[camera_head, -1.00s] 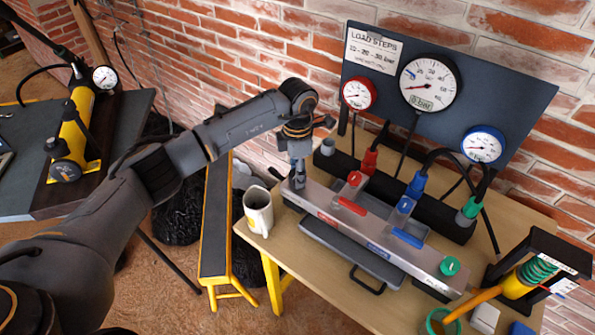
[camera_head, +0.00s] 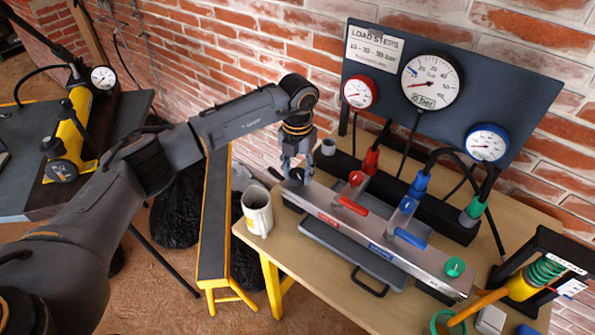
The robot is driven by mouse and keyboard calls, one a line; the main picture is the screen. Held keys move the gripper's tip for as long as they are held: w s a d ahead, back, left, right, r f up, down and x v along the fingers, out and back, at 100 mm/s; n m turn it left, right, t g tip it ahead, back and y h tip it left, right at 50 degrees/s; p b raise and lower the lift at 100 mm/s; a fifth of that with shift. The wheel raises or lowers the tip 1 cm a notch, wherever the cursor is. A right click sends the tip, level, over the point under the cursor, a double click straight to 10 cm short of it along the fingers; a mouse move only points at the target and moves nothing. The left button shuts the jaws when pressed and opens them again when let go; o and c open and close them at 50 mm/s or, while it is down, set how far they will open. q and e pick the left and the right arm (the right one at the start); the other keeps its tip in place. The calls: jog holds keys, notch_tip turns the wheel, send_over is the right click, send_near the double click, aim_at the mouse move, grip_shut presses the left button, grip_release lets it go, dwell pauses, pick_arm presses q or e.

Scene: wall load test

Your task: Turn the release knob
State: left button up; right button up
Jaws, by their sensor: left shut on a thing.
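A long silver manifold block (camera_head: 373,241) lies across the wooden table, with a red lever (camera_head: 352,206), a blue lever (camera_head: 410,238) and a green round knob (camera_head: 455,267) along it. A dark knob (camera_head: 297,178) sits at its left end, mostly hidden by my left gripper (camera_head: 296,172). The gripper points down and is shut on this knob. My right gripper is out of view.
A gauge board (camera_head: 390,105) with red, white and blue-rimmed dials stands behind the manifold. A mug (camera_head: 257,211) stands close left of my gripper. Hoses loop behind the block. A spring device (camera_head: 540,270) stands at right.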

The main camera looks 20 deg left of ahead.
aim_at(298, 173)
pick_arm(q)
jog(key=n, duration=0.6)
jog(key=shift+n, duration=0.4)
dwell(0.3)
jog(key=o, duration=1.1)
jog(key=shift+o, duration=0.2)
notch_tip(298, 173, up, 12)
